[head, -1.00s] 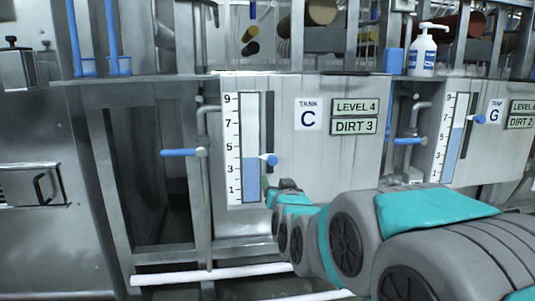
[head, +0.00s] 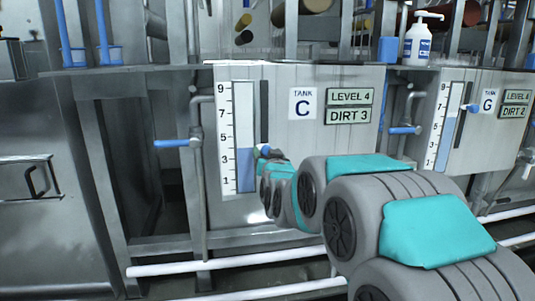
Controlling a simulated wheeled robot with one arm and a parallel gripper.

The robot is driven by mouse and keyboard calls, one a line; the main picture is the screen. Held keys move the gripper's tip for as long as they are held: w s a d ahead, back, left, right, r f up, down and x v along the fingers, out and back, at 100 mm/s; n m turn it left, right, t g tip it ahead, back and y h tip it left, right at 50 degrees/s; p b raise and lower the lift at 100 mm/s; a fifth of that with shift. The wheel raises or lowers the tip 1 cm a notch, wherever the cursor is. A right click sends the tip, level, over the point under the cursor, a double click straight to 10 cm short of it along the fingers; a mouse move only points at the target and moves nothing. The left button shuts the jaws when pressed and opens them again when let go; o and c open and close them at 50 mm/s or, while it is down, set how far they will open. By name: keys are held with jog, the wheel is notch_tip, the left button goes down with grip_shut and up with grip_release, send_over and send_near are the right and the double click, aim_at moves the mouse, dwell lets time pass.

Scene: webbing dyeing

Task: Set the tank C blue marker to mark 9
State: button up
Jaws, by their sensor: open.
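The tank C gauge (head: 235,125) is a white vertical scale numbered 1 to 9, with a blue fill reaching about mark 4. A dark slot (head: 264,105) runs along its right side. The blue marker (head: 264,150) is in this slot at about mark 4, partly covered by my arm's end. My gripper (head: 265,157) is at the marker, small and seen from behind along my arm. Its fingers are mostly hidden, and I cannot tell whether they touch the marker. The tank C panel reads LEVEL 4 (head: 350,96) and DIRT 3 (head: 348,115).
A blue-handled valve (head: 174,143) sticks out left of the gauge. White horizontal pipes (head: 230,260) run low in front. A pump bottle (head: 416,42) stands on the ledge above.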

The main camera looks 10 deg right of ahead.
jog(key=shift+w, duration=0.1)
grip_shut()
dwell(0.5)
dwell(0.9)
